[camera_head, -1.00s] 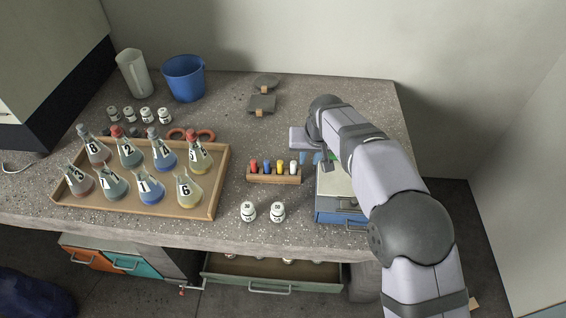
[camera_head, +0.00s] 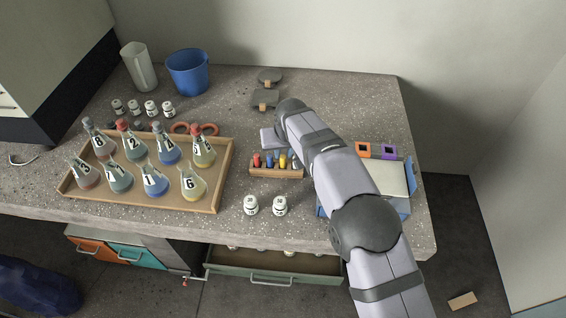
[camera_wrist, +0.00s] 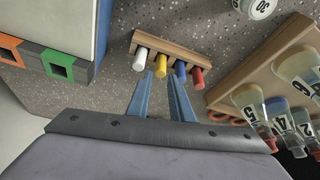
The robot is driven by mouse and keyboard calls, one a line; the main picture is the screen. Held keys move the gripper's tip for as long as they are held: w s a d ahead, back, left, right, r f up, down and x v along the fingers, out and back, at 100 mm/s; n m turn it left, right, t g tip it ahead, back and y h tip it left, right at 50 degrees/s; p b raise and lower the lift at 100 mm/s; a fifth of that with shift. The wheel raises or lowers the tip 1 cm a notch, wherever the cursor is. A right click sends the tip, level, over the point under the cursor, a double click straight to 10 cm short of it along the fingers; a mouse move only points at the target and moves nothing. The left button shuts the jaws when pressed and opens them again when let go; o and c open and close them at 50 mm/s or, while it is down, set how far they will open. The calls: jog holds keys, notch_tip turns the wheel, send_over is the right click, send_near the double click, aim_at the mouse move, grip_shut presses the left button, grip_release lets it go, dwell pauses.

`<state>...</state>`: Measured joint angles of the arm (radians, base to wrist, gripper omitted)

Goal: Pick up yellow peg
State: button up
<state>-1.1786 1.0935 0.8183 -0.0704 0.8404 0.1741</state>
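The yellow peg (camera_wrist: 160,68) stands in a wooden rack (camera_wrist: 180,54) in a row with a white peg (camera_wrist: 140,60), a blue peg (camera_wrist: 180,70) and a red peg (camera_wrist: 197,78). The rack (camera_head: 262,173) also shows in the head view, with the yellow peg (camera_head: 283,163) near its right end. My gripper (camera_wrist: 160,77) is open, its blue fingers apart and pointing at the rack. In the wrist view the yellow peg lies between the fingertips, with no clear contact. In the head view the fingers are partly hidden behind my wrist.
A wooden tray (camera_head: 222,186) of numbered flasks stands left of the rack. Two white bottles (camera_head: 265,206) stand in front of it. A box with a light top (camera_head: 385,177) and orange and purple square pieces (camera_head: 376,151) lie to the right.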

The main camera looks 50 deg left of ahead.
aim_at(283, 157)
jog(key=shift+p+x, duration=0.7)
jog(key=shift+x, duration=1.8)
grip_shut()
